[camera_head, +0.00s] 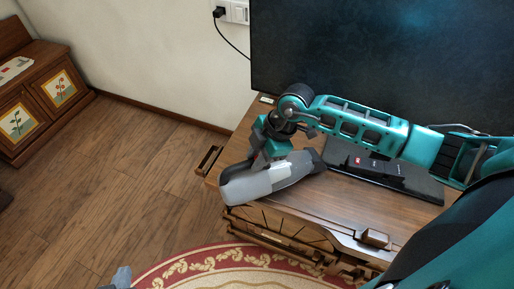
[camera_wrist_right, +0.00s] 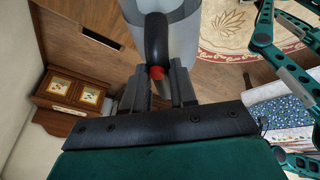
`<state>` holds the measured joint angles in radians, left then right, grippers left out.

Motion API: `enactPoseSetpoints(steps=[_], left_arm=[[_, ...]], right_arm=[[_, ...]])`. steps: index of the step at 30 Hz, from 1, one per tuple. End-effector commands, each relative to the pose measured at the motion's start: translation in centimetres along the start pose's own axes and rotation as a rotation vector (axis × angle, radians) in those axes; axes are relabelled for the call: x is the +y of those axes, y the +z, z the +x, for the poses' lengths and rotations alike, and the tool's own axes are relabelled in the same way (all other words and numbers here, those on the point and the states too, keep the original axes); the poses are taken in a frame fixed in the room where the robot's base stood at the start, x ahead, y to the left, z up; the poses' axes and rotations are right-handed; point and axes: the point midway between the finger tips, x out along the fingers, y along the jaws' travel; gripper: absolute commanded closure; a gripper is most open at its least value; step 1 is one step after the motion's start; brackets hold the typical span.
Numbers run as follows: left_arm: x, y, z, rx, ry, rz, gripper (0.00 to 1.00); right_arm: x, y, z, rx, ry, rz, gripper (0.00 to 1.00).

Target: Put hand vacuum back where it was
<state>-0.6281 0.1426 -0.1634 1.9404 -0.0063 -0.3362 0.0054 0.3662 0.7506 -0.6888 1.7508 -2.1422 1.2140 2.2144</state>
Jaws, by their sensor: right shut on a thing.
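The hand vacuum (camera_head: 252,184) is light grey with a dark grey end. It lies roughly level over the left end of the wooden TV stand (camera_head: 410,208); I cannot tell whether it touches the top. My right gripper (camera_head: 273,152) is shut on it from above. In the right wrist view, the fingers (camera_wrist_right: 157,84) close around the black handle (camera_wrist_right: 157,40) beside a red button, with the grey body beyond. A grey tip of my left gripper (camera_head: 121,276) shows at the bottom edge of the head view; its jaws are mostly out of frame.
A large dark TV (camera_head: 390,65) stands at the back, its black base (camera_head: 420,185) on the stand with small dark items on it. A patterned round rug (camera_head: 215,265) lies in front. A wooden cabinet (camera_head: 45,85) stands far left. Wooden floor (camera_head: 130,165) between is clear.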

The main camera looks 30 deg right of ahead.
Motion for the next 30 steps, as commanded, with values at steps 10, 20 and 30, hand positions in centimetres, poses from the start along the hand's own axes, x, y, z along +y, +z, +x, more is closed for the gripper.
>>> enactPoseSetpoints(steps=[10, 20, 30], left_arm=[[-0.06, -0.17, 0.21, 0.006, -0.001, 0.001, 1.0], [-0.08, -0.13, 0.29, 0.007, -0.001, 0.001, 1.0], [-0.09, -0.15, 0.25, 0.006, -0.002, 0.001, 1.0]], right_arm=[[0.12, 0.15, 0.67, 0.005, 0.008, -0.002, 1.0], [-0.15, 0.4, 1.12, 0.001, 0.002, 0.0, 0.56], [-0.12, 0.37, 0.99, 0.001, 0.002, -0.001, 0.48]])
